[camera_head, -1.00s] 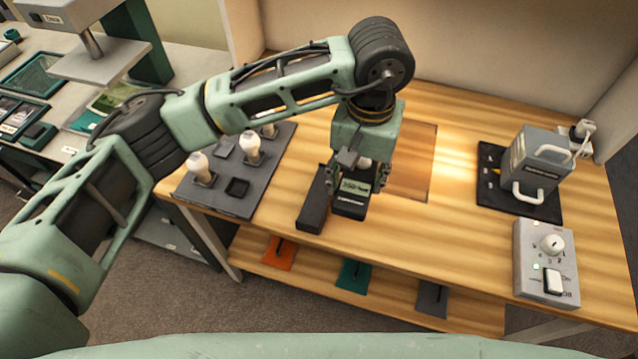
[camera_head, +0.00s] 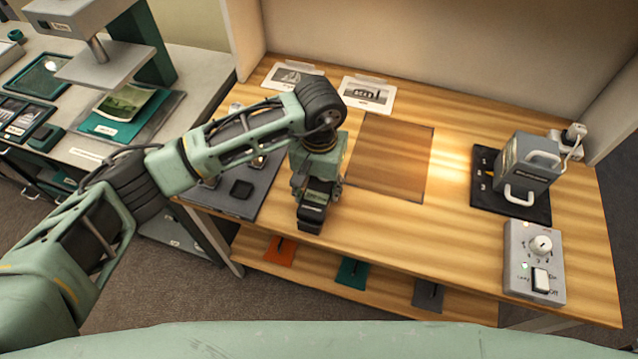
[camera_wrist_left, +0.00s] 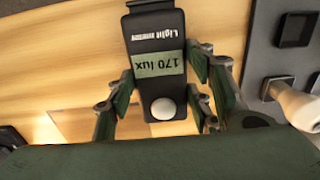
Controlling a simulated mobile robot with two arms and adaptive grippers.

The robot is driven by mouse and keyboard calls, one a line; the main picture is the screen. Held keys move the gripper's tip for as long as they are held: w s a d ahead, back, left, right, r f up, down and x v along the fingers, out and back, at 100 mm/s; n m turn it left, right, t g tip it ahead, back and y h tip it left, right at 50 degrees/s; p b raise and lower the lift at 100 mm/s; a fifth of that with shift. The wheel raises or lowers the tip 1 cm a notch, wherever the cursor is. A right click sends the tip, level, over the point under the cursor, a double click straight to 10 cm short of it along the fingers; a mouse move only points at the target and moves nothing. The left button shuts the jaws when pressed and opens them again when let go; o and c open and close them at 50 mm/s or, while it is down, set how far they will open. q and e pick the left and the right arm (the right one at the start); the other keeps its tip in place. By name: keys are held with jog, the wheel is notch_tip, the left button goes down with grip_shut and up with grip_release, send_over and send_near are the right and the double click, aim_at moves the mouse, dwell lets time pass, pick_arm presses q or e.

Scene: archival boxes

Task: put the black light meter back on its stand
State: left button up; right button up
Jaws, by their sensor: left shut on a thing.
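The black light meter (camera_head: 315,197) is in my left gripper (camera_head: 317,186), over the spot of its dark stand (camera_head: 309,227). The stand is mostly hidden under the meter, and I cannot tell whether the two touch. In the left wrist view the meter (camera_wrist_left: 154,22) lies between the green fingers (camera_wrist_left: 161,98), with a "170 lux" display and a white dome. The left gripper is shut on it. My right gripper is not in view.
A dark tray (camera_head: 225,203) with white-topped items stands left of the gripper. A brown panel (camera_head: 390,155) lies behind it on the wooden table. A grey control box (camera_head: 522,285) and a grey device (camera_head: 530,165) on a black mat stand at right. The table between is clear.

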aim_at(319, 190)
pick_arm(q)
jog(key=shift+f, duration=0.15)
jog(key=o, duration=1.4)
jog(key=shift+r, duration=0.25)
jog(key=shift+w+r, duration=0.1)
jog(key=shift+r, duration=0.15)
notch_tip(319, 190, up, 11)
jog(key=b, duration=0.3)
jog(key=shift+r, duration=0.2)
